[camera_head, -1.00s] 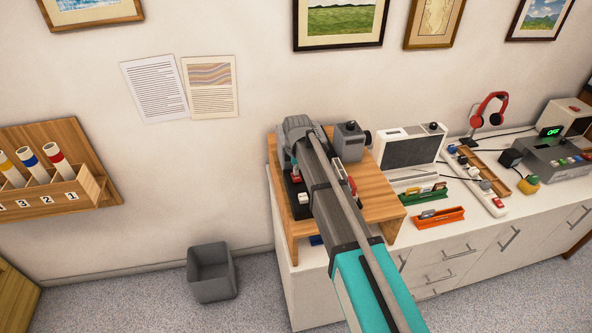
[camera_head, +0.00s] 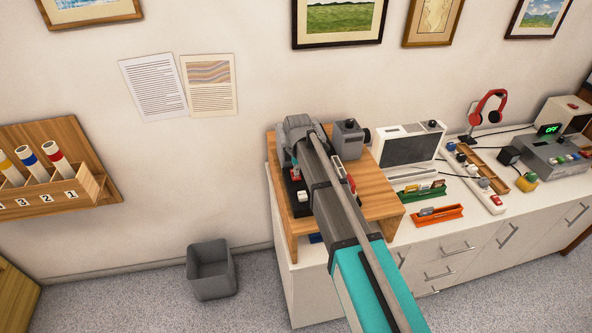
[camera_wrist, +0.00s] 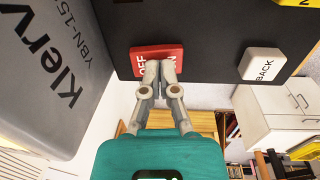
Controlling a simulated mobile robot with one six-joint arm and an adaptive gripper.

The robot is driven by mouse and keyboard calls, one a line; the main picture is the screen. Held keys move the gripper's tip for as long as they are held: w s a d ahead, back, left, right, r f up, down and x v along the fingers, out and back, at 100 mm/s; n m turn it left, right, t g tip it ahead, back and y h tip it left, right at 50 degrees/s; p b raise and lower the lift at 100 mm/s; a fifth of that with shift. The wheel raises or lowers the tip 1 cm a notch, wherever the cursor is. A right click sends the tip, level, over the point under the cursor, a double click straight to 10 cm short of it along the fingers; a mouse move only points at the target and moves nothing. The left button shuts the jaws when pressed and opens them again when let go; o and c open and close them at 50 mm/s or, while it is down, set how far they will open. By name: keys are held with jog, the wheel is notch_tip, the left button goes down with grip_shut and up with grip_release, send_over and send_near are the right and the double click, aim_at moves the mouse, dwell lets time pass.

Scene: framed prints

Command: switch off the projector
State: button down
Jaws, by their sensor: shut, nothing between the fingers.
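The grey projector (camera_wrist: 45,75), lettered "Klerv", fills the left of the wrist view. It may be the grey box with a dark lens (camera_head: 350,140) on the wooden stand in the head view. A red rocker switch (camera_wrist: 145,58) sits on a dark panel (camera_wrist: 205,35), with "OFF" on its left half and "ON" on its right, partly covered. My gripper (camera_wrist: 160,66) is shut and empty, its fingertips at the switch's near edge, around the middle and right half. I cannot tell whether they press it. In the head view my arm hides the gripper's fingertips.
A white "BACK" button (camera_wrist: 263,64) lies right of the switch, with a yellow button (camera_wrist: 297,3) beyond. The wooden stand (camera_head: 375,200) is on a white cabinet (camera_head: 465,250). A power strip (camera_head: 487,190), trays and another device (camera_head: 555,158) showing green "OFF" stand right.

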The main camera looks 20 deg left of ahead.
notch_tip(320, 180, up, 14)
jog(key=s+d+p, duration=0.1)
jog(key=s+p, duration=0.1)
jog(key=p, duration=1.1)
jog(key=shift+p, duration=0.3)
jog(key=shift+f, duration=0.1)
